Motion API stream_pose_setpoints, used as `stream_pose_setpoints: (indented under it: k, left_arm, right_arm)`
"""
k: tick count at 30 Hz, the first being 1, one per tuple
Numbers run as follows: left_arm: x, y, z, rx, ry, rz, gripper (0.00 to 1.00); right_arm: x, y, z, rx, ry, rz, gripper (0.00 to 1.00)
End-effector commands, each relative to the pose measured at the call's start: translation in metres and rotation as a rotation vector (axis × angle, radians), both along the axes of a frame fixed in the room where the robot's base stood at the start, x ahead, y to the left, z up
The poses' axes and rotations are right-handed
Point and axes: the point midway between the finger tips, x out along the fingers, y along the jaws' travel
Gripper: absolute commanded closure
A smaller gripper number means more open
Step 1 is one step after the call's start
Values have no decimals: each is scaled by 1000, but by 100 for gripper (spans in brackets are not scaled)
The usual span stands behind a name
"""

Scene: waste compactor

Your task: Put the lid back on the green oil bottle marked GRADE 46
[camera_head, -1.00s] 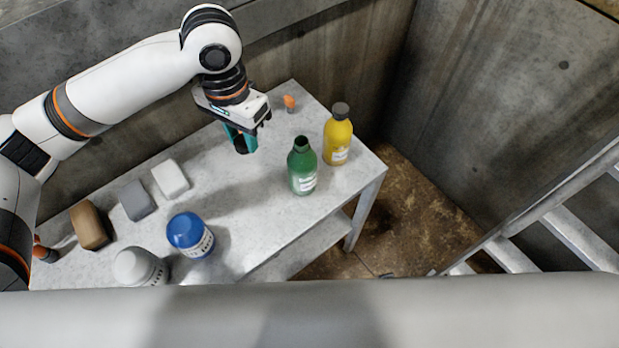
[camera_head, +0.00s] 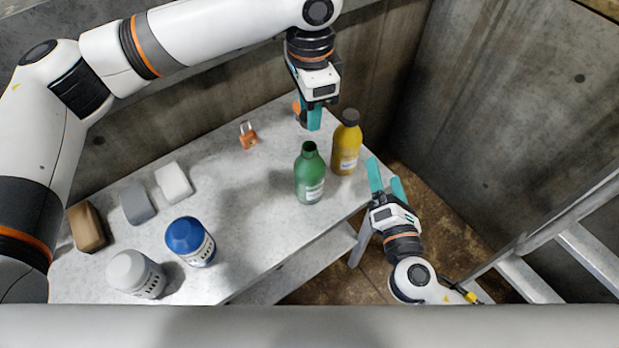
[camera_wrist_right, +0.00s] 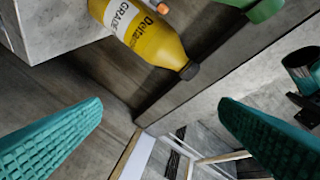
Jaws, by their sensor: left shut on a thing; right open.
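The green bottle (camera_head: 309,178) stands upright and open-mouthed near the table's right end. It has a pale label, too small to read in the head view. Part of it shows at the top of the right wrist view (camera_wrist_right: 266,8). My left gripper (camera_head: 313,122) is above the table, behind the green bottle and apart from it. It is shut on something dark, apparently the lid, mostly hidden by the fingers. My right gripper (camera_head: 385,182) is open and empty, right of the yellow bottle, beyond the table's edge.
The capped yellow bottle (camera_head: 346,146) stands close to the green one, its label reading Delta GRADE in the wrist view (camera_wrist_right: 140,30). An orange padlock (camera_head: 248,136), blue-capped container (camera_head: 190,240), white container (camera_head: 135,274) and several blocks (camera_head: 138,203) occupy the table (camera_head: 225,165). A ladder (camera_head: 570,235) stands right.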

Motion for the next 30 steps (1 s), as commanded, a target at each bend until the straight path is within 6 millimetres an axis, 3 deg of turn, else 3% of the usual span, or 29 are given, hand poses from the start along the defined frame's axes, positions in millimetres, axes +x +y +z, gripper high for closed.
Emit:
stream_pose_setpoints:
  k: [4,10,23,30]
  left_arm:
    - [0,0,0,0,0,-2,90]
    - [0,0,0,0,0,-2,90]
    - [0,0,0,0,0,-1,90]
    - [0,0,0,0,0,-1,90]
  right_arm:
    - [-13,44,-11,-424,-159,257,16]
    - [-33,72,-36,-759,-284,454,16]
    - [-39,77,-43,-836,-314,499,16]
    - [-24,88,-42,-831,-314,494,16]
